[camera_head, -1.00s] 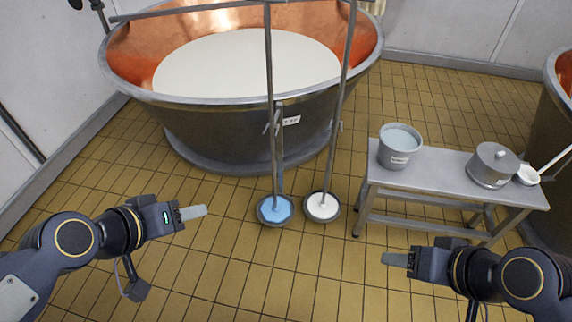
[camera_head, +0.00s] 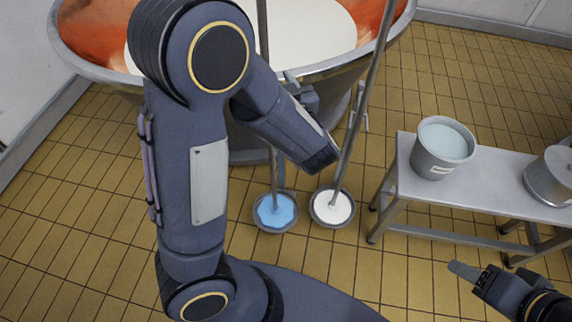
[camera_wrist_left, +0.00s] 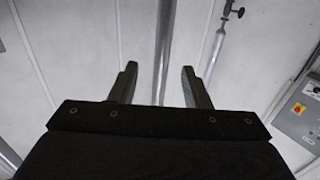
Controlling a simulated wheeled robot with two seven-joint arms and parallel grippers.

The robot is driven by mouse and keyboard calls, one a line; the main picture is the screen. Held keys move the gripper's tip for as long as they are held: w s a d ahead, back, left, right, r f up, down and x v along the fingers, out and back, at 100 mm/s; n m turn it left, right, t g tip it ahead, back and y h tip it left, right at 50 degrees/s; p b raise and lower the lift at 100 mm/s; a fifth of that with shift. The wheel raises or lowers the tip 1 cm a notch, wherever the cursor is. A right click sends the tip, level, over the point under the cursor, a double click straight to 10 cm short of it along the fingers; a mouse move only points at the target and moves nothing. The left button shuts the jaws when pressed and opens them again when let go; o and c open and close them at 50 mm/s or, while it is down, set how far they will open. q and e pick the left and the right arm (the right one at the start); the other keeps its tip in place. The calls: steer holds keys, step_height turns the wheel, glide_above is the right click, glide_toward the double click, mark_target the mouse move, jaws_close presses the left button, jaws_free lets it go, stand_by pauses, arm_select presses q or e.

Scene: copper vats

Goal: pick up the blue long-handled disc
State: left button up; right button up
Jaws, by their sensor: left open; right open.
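The blue long-handled disc (camera_head: 275,210) sits in a round grey dish on the floor before the vat. Its thin grey handle (camera_head: 263,35) rises past the vat rim and is partly hidden by my left arm. My left gripper (camera_head: 290,77) is raised in front of the vat beside this handle, largely hidden by its own wrist. In the left wrist view its two fingers (camera_wrist_left: 159,68) are apart, with a grey pole (camera_wrist_left: 165,40) seen between them; I cannot tell whether it is the disc's handle. My right gripper (camera_head: 466,271) is open and empty at lower right.
A white long-handled disc (camera_head: 332,206) stands right of the blue one, its handle (camera_head: 366,95) leaning to the vat (camera_head: 385,55). A metal bench (camera_head: 480,185) at right carries a bucket (camera_head: 443,150) and a lidded pot (camera_head: 552,178). Tiled floor is clear before the bench.

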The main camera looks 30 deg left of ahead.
arm_select(q)
steer(key=x, duration=0.7)
steer(key=shift+a+r, duration=0.3)
steer(key=shift+a, duration=0.05)
jaws_close()
steer(key=shift+r, duration=0.1)
